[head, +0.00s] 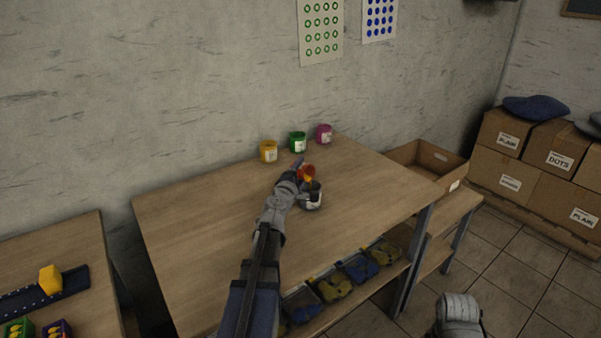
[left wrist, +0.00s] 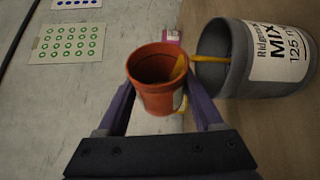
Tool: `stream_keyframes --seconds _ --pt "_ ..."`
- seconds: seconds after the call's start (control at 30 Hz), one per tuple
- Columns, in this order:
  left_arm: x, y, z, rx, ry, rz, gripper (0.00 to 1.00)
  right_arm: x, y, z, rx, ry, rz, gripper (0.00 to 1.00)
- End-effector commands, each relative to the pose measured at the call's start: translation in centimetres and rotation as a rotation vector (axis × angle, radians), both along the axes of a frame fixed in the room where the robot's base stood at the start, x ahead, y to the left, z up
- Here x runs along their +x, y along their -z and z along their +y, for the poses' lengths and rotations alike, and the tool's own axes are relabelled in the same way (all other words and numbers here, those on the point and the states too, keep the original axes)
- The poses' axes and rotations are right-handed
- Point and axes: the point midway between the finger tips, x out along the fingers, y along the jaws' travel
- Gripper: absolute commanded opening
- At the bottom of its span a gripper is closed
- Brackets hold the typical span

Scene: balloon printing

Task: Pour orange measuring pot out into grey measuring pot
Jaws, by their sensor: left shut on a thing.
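The orange measuring pot (left wrist: 156,82) is held between the purple fingers of my left gripper (left wrist: 158,100), which is shut on it. The pot is tipped, and a yellow stream runs from its lip into the mouth of the grey measuring pot (left wrist: 268,60). Some yellow shows inside the orange pot. In the head view the orange pot (head: 306,170) is just above the grey pot (head: 313,202), which stands upright on the table (head: 220,215). My left gripper (head: 302,172) is partly hidden there by its own wrist.
Yellow (head: 269,151), green (head: 298,142) and magenta (head: 324,134) pots stand along the table's back edge. An open cardboard box (head: 432,160) is to the right. Bins with coloured contents sit on a shelf under the front edge. The tabletop around the grey pot is mostly clear.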

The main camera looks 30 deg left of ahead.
Motion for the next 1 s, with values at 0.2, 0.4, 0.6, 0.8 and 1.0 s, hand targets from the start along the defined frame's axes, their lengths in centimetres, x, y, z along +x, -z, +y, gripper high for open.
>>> stream_keyframes --seconds 0.2,0.4,0.6,0.8,1.0 --pt "0.01 0.04 -0.05 0.021 0.000 -0.003 0.10 0.00 0.22 0.00 0.000 0.000 0.000 0.50" --pt "0.01 0.02 -0.03 0.024 -0.001 -0.003 0.10 0.00 0.20 0.00 0.000 0.000 0.000 0.50" --pt "-0.01 0.01 -0.09 0.038 0.000 -0.006 0.10 0.00 0.33 0.00 0.000 0.000 0.000 0.50" --pt "-0.01 -0.15 -0.16 0.072 -0.001 -0.010 0.10 0.00 0.46 0.00 0.000 0.000 0.000 0.50" --pt "-0.01 -0.20 -0.16 0.075 -0.001 -0.010 0.10 0.00 0.43 0.00 0.000 0.000 0.000 0.50"
